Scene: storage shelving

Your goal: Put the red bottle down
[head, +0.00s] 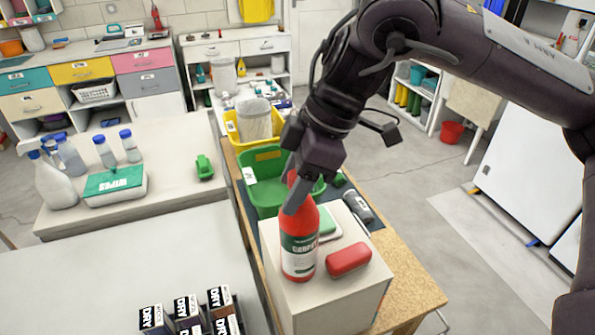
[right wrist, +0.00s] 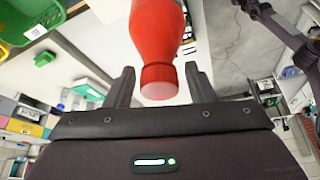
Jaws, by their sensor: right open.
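The red bottle (head: 299,243) with a green and white label stands upright on a white box (head: 345,300) in the head view. My right gripper (head: 293,196) reaches down from above at the bottle's top. In the right wrist view the red bottle (right wrist: 158,40) has its cap between the two spread fingers of my right gripper (right wrist: 152,90). Gaps show on both sides of the cap, so the gripper is open around it. My left gripper is not in either view.
A red block-shaped item (head: 348,259) lies beside the bottle on the box. A green bin (head: 262,192) and a yellow bin (head: 232,132) stand behind. A white table with a wipes box (head: 115,186) and several bottles is at the left.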

